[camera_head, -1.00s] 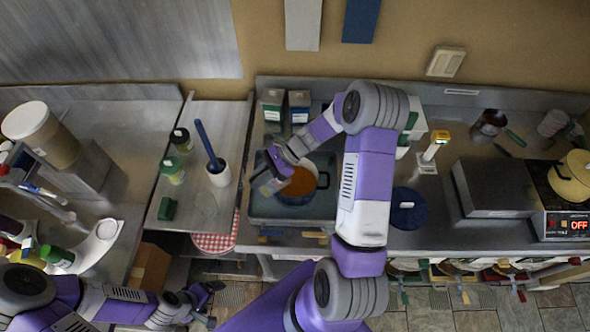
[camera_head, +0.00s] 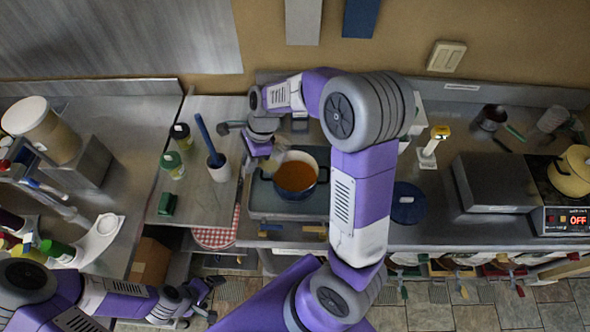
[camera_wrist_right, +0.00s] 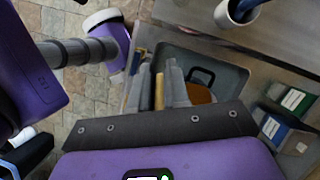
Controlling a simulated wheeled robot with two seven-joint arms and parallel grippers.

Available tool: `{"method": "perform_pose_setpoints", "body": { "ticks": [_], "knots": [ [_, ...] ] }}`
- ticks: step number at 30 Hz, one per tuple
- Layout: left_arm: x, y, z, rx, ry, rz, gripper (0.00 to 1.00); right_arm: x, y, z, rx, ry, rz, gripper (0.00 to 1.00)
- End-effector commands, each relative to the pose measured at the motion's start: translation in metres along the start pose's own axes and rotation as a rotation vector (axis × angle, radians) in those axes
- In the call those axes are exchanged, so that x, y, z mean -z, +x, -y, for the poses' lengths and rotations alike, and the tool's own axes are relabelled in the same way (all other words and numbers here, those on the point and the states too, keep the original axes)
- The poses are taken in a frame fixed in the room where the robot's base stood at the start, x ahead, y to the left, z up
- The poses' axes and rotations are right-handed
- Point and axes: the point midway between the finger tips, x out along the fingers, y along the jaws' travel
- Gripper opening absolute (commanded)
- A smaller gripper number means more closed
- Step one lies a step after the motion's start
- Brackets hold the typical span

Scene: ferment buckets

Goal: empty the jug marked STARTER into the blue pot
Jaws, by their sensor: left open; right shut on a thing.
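The blue pot (camera_head: 318,185) stands in the grey tray in the middle of the counter, with orange liquid inside. It also shows partly behind my fingers in the wrist view (camera_wrist_right: 199,92). My right gripper (camera_head: 268,146) is shut on a pale, see-through jug (camera_head: 280,155) at the pot's back left rim. The jug is small and blurred; its marking, its contents and its exact tilt cannot be made out. The wrist view shows the right fingers (camera_wrist_right: 167,88) from behind, hiding most of the jug. My left gripper (camera_head: 208,298) is open and empty, low at the left, over the floor.
A white crock (camera_head: 220,172) with a blue-handled tool stands left of the tray. Two bottles (camera_head: 173,164) and a green block (camera_head: 167,204) are on the left board. A blue lid (camera_head: 407,203) lies right of the tray. A scale-like steel box (camera_head: 495,183) stands farther right.

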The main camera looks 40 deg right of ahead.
Motion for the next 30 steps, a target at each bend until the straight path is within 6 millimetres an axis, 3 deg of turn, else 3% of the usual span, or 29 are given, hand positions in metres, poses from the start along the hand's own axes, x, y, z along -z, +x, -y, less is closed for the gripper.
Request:
{"method": "perform_pose_setpoints", "body": {
  "ticks": [6, 14, 30],
  "knots": [
    [0.000, 0.000, 0.000, 0.000, 0.000, 0.000, 0.91, -0.013, -0.035, 0.000, 0.010, -0.002, -0.115, 0.00],
    [0.000, 0.000, 0.000, 0.000, 0.000, 0.000, 0.91, -0.013, -0.035, -0.002, 0.006, 0.003, -0.123, 0.00],
    [0.000, 0.000, 0.000, 0.000, 0.000, 0.000, 0.91, -0.036, -0.039, -0.043, 0.014, 0.001, -0.346, 0.00]
  ]
}}
